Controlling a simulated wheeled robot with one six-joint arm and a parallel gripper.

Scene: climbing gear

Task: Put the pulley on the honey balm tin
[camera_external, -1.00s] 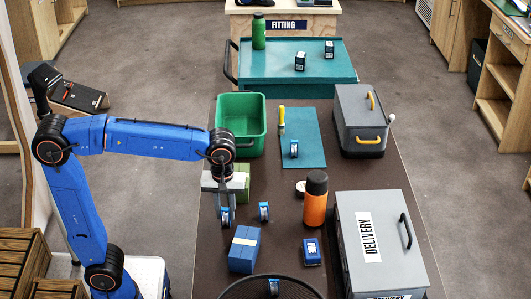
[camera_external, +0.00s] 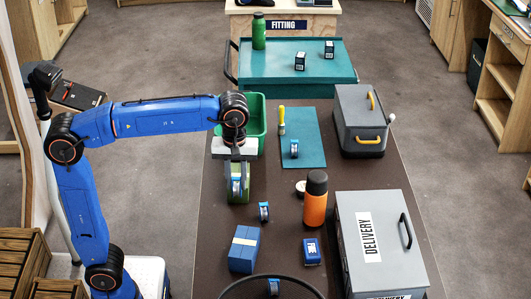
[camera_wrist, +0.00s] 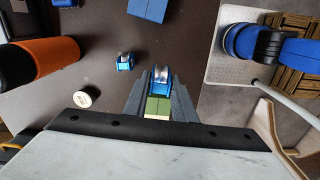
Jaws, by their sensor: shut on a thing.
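In the wrist view the pulley (camera_wrist: 160,80) sits between the fingers of my gripper (camera_wrist: 160,88). A small round tin with a pale top (camera_external: 300,187) stands right of my gripper, beside the orange bottle; it also shows in the wrist view (camera_wrist: 87,96). Its label is too small to read, so I cannot confirm it is honey balm. The tin's top looks clear.
Another blue pulley (camera_external: 264,211) stands between my gripper and a blue box (camera_external: 244,250). The tall orange bottle (camera_external: 315,200) is close beside the tin.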

